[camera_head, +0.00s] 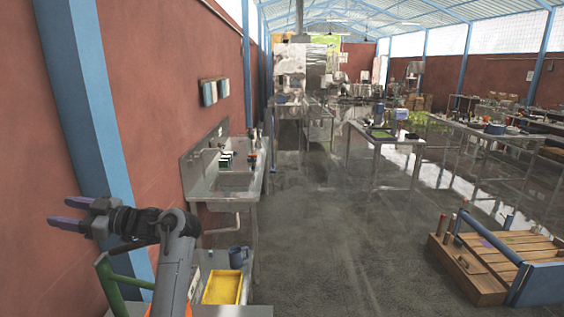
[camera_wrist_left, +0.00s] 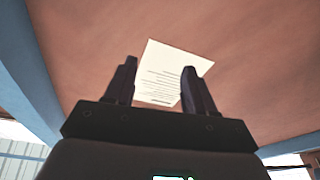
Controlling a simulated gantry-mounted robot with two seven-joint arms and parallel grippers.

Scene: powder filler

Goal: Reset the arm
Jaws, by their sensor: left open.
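My left arm comes in at the lower left of the head view, raised above the floor. My left gripper (camera_head: 66,212) points left toward the red wall, its fingers apart. In the left wrist view my left gripper (camera_wrist_left: 157,82) is open, with nothing between its fingers. Beyond the fingers, a white sheet of printed paper (camera_wrist_left: 160,72) shows on the red wall. My right gripper is in neither view.
A blue post (camera_head: 85,100) stands on the left by my arm. A metal sink (camera_head: 235,183) lines the red wall. Below my arm are a yellow tray (camera_head: 222,288) and a blue mug (camera_head: 238,257). A wooden crate (camera_head: 500,262) sits right. The middle floor is clear.

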